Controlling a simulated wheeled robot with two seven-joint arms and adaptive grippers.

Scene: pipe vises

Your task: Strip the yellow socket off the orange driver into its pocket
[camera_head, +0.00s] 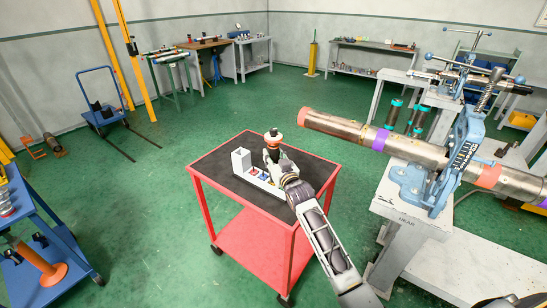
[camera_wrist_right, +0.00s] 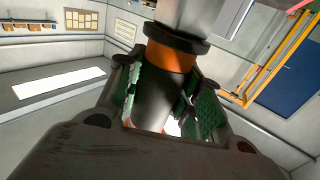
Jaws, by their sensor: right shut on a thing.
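The orange driver (camera_head: 273,142) stands roughly upright over the white socket rack (camera_head: 262,185) on the cart. In the right wrist view the driver shows an orange band (camera_wrist_right: 170,58), a black collar and a pale upper part. My right gripper (camera_head: 273,157) is shut on its dark body, with green finger pads on both sides. I cannot make out the yellow socket; the driver's lower end is hidden by the gripper. Small blue and red pieces (camera_head: 264,175) show in the rack. My left gripper is not in view.
The rack stands on the black top of a red cart (camera_head: 318,172), with a white open box part (camera_head: 241,161) at its left end. To the right, a long pipe (camera_head: 370,135) sits in a blue vise (camera_head: 462,145) and juts toward the cart. The cart top's left side is bare.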

